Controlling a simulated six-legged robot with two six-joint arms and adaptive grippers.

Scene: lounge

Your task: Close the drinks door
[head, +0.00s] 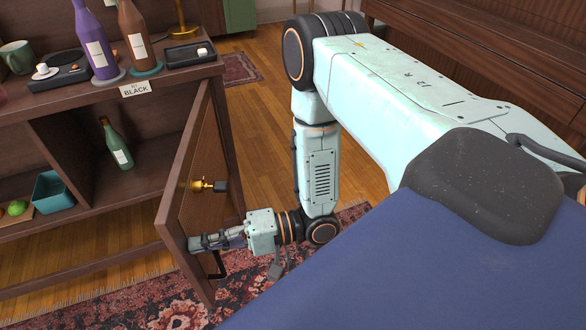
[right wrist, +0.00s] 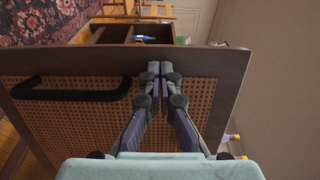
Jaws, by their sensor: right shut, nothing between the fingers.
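The drinks door (head: 197,165) stands open on the right of the dark wood cabinet, swung out toward me. In the right wrist view the door (right wrist: 60,67) shows a woven cane panel in a wooden frame, with a black bar handle (right wrist: 70,88) at the left. My right gripper (head: 195,243) is at the door's lower near part, beside the black handle (head: 217,264). Its fingers (right wrist: 160,70) are shut and empty, with the tips at the frame's edge in the right wrist view. I cannot tell whether they touch it. My left gripper is not in view.
A green bottle (head: 116,145) and a teal bin (head: 52,191) stand on the cabinet shelves. Bottles, including a purple one (head: 95,40), and a mug (head: 17,57) stand on top. A brass fitting (head: 202,185) shows at the door. A patterned rug (head: 150,300) lies below.

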